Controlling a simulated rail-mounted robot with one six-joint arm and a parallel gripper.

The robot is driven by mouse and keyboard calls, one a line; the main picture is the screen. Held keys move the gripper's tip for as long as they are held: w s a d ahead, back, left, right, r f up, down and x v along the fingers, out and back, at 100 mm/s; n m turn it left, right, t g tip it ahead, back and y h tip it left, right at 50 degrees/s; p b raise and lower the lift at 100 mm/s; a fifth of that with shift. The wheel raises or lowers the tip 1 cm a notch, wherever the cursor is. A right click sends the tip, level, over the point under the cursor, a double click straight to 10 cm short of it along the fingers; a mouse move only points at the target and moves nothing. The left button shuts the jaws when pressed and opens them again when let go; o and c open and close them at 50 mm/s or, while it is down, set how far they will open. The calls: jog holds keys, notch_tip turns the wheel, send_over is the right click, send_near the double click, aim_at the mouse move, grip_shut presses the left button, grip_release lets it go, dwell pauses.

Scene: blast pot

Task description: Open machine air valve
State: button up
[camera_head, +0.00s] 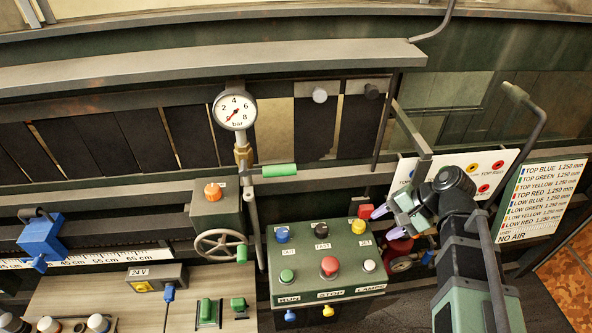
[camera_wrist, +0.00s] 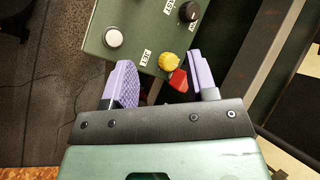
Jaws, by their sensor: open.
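A pressure gauge (camera_head: 235,108) reads near the low end of its scale, on a brass fitting (camera_head: 243,155). A lever with a green grip (camera_head: 281,170) sticks out to the right below it, roughly level; it looks like the air valve, though no label confirms this. My gripper (camera_head: 389,218) is open and empty, well right of and lower than the lever, by the right edge of the green control box (camera_head: 327,293). The lever is outside the wrist view.
A handwheel (camera_head: 221,244) stands left of the control box. A sign board (camera_head: 540,198) and a vertical bent pipe (camera_head: 520,150) stand on the right. A rail (camera_head: 210,63) runs above the gauge. A red part (camera_head: 399,247) sits below my gripper.

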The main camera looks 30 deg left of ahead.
jog(key=a+r+m+g+y, duration=0.35)
jog(key=a+r+y, duration=0.2)
jog(key=a, duration=0.55)
jog(key=m+g+y, duration=0.2)
jog(key=m+g, duration=0.1)
jog(key=g, duration=0.1)
send_near(282, 170)
jog(key=x, duration=1)
jog(key=shift+w+a+f+b, duration=0.25)
jog(key=shift+w+f+b, duration=0.1)
jog(key=shift+b, duration=0.05)
grip_shut()
